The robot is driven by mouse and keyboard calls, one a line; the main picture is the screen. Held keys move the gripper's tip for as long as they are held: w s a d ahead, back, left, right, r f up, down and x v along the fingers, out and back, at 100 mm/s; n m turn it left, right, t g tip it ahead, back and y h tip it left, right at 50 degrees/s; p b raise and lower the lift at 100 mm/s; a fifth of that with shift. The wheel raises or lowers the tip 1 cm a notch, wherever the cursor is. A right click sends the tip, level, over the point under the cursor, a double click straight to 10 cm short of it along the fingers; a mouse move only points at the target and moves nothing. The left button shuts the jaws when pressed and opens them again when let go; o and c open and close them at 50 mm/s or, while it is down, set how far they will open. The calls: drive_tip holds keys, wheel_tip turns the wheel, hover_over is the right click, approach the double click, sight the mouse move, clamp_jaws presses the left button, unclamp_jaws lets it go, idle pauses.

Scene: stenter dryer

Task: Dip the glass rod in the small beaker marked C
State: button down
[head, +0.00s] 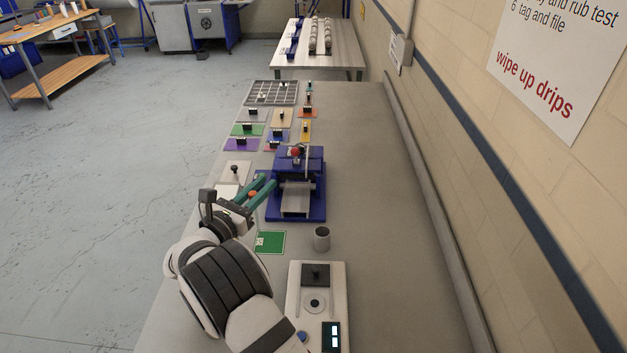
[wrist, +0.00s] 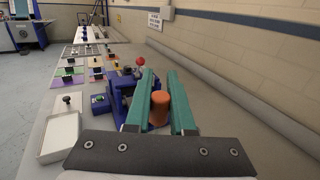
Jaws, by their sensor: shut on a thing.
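My gripper (head: 265,187) reaches over the left side of the bench, its teal fingers closed on an orange cylindrical grip (head: 252,194). In the wrist view the orange grip (wrist: 159,108) stands between the two fingers (wrist: 160,76). A faint thin line below the grip in the head view may be the glass rod; its lower end is hard to make out. I cannot pick out a beaker marked C. A small grey cup (head: 321,240) stands upright to the right of a green card (head: 270,242) with a white mark, but no letter is readable on it.
A blue press (head: 310,207) with a red knob stands beyond my gripper. A white balance (head: 309,288) is at the near right. A white tray (wrist: 60,137) lies left of my gripper. Coloured cards and a compartment tray (head: 272,93) lie farther back. The bench's right strip is clear.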

drive_tip(key=s+a+n+t+y, duration=0.1)
drive_tip(key=s+a+n+y, duration=0.1)
drive_tip(key=s+a, duration=0.4)
drive_tip(key=a+y, duration=0.1)
drive_tip(key=a, duration=0.2)
drive_tip(key=shift+s+a+r+y, duration=0.25)
drive_tip(key=shift+a+r+y, duration=0.05)
drive_tip(key=shift+r, duration=0.1)
wheel_tip(320, 180, down, 11)
idle(1.0)
wheel_tip(320, 180, up, 8)
idle(0.8)
idle(0.5)
